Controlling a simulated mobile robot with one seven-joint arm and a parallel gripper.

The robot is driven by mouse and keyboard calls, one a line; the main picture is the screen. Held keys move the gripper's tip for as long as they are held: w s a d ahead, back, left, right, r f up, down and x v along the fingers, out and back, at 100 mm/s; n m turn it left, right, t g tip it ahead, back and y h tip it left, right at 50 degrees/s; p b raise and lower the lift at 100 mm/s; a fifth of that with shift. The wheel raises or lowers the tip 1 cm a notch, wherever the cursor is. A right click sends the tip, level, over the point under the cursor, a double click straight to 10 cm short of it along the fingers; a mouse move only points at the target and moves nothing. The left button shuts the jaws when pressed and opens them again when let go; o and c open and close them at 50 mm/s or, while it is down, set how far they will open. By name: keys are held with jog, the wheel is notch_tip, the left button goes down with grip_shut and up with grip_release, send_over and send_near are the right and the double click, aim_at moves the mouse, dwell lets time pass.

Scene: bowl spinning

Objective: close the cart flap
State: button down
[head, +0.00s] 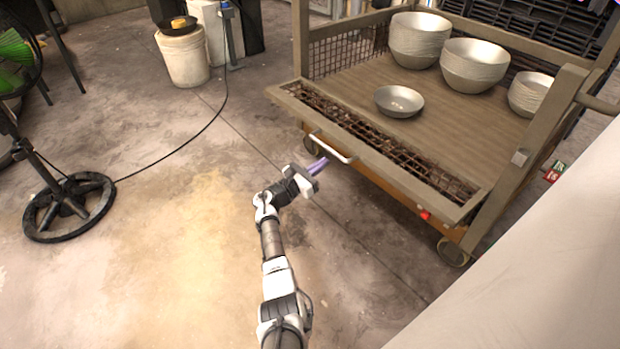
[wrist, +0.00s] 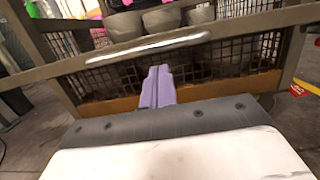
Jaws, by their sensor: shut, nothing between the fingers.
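The cart (head: 455,120) stands at the upper right in the head view, with a wooden deck and raised mesh sides. Its front flap (head: 375,150), a framed wire-mesh panel, is tilted outward and down at the near side. A pale handle (head: 331,149) is on the flap's outer edge; in the wrist view the handle (wrist: 148,47) crosses above my fingers. My gripper (head: 318,166) is shut and empty, just below and in front of the handle, apparently apart from it. In the wrist view its purple fingers (wrist: 158,87) are together, in front of the flap mesh (wrist: 235,56).
Stacked metal bowls (head: 420,40) and a single bowl (head: 399,101) sit on the cart deck. A green fan (head: 15,48) with a round black base (head: 68,207) stands left. A white bucket (head: 184,55) is behind.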

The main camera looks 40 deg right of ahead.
aim_at(330, 151)
jog(key=shift+d+r, duration=0.45)
jog(key=shift+r, duration=0.2)
jog(key=shift+r, duration=0.1)
jog(key=r+p, duration=0.1)
jog(key=p, duration=0.1)
jog(key=shift+r+p, duration=0.15)
jog(key=shift+p, duration=0.2)
jog(key=shift+r+y+p, duration=0.2)
jog(key=shift+y+p, duration=0.1)
jog(key=shift+p, duration=0.1)
